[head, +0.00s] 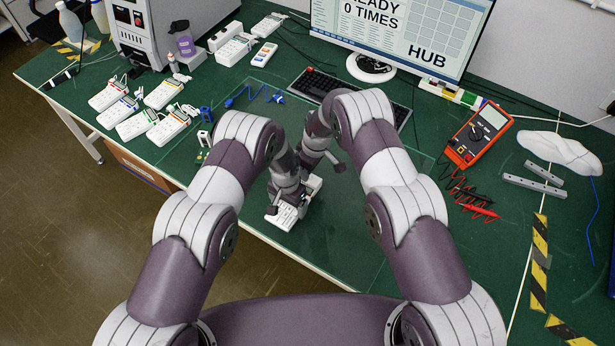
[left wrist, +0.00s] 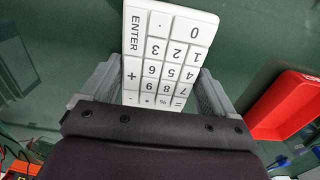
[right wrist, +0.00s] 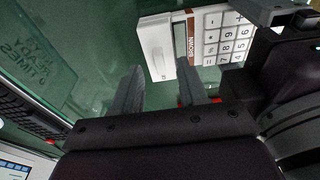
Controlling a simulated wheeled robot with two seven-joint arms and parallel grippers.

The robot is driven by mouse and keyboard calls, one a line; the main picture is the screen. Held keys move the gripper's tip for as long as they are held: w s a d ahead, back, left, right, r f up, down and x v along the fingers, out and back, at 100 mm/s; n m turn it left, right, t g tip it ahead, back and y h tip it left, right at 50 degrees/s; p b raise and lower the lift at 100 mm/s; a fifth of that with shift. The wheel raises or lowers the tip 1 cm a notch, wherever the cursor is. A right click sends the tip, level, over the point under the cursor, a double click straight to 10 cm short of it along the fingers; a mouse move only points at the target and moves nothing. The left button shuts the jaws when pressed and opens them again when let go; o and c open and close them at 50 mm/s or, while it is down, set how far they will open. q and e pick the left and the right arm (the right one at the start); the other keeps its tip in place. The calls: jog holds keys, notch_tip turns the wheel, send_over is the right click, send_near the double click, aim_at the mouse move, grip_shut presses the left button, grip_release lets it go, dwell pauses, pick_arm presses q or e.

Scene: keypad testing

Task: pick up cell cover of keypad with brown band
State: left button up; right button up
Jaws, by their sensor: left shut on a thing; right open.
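A white keypad (head: 284,214) with grey keys is near the table's front edge in the head view. My left gripper (head: 285,190) is shut on it. In the left wrist view the keypad (left wrist: 168,50) lies between the two fingers, keys showing. The right wrist view shows its upper end (right wrist: 213,35), with a small display and a label that reads BROWN. A plain white cell cover (right wrist: 155,46) is at that end. My right gripper (right wrist: 160,72) is open, its fingertips close to the cover; I cannot tell whether they touch it.
Several other keypads (head: 135,125) lie at the left of the green table. A monitor (head: 395,30) and a black keyboard (head: 318,85) are at the back. A red multimeter (head: 478,133) is at the right. A red tray (left wrist: 285,104) shows in the left wrist view.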

notch_tip(320, 180, down, 2)
jog(key=shift+w+a+f, duration=0.1)
jog(key=shift+w+a, duration=0.05)
jog(key=c, duration=0.6)
pick_arm(q)
jog(key=o, duration=0.9)
jog(key=shift+c, duration=0.2)
pick_arm(e)
notch_tip(320, 180, up, 15)
jog(key=shift+r, duration=0.1)
